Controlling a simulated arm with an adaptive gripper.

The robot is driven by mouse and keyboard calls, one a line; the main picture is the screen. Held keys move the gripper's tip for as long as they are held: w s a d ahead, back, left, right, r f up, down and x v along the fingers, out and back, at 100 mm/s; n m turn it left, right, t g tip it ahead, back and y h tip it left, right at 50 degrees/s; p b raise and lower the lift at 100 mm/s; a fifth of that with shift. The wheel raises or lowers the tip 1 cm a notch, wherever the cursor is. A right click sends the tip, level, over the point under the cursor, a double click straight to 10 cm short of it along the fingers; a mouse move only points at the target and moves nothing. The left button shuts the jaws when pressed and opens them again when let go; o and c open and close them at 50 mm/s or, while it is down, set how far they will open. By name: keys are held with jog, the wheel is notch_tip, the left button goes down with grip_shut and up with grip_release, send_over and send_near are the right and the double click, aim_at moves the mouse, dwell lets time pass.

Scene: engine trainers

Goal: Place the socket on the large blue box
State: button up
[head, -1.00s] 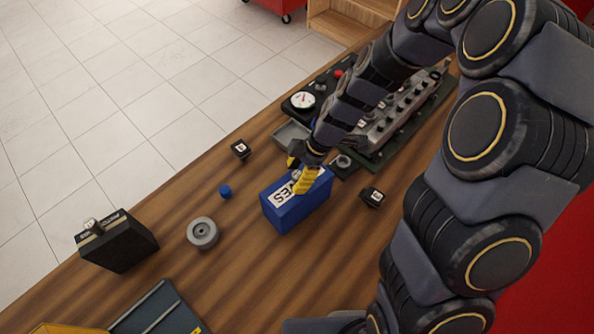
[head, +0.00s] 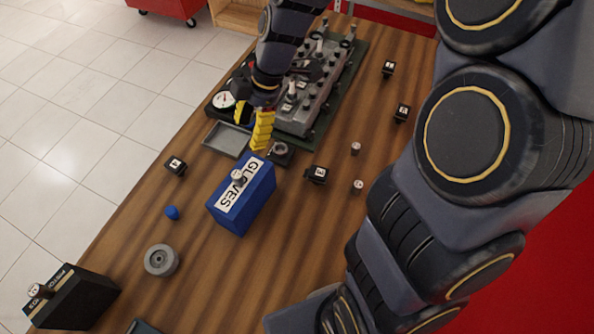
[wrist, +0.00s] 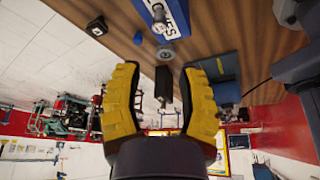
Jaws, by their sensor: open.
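The large blue box (head: 252,205), with a white GLOVES label, stands on the wooden table in the head view. A small metal socket (head: 238,176) sits on top of it, over the label. The box also shows at the top of the wrist view (wrist: 178,20), with the socket (wrist: 159,14) on it. My gripper (head: 256,122) is above and beyond the box, apart from the socket. In the wrist view its yellow fingers (wrist: 158,100) are spread wide with nothing between them.
A black box (head: 75,298) with another small metal piece on top stands at lower left. A grey ring (head: 162,261), a blue cap (head: 172,212) and small black cubes (head: 316,175) lie around. A grey tray (head: 226,139) and the engine trainer (head: 305,95) are beyond the blue box.

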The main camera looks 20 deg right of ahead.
jog(key=s+d+r+m+h, duration=0.2)
jog(key=s+r+m, duration=0.1)
jog(key=s+m, duration=0.7)
jog(key=s+d+r+m+g+h, duration=0.1)
jog(key=s+d+r+m+h, duration=0.1)
jog(key=s+m, duration=0.7)
jog(key=shift+s+d+r+m+h, duration=0.35)
jog(key=shift+s+r, duration=0.25)
jog(key=shift+s, duration=0.35)
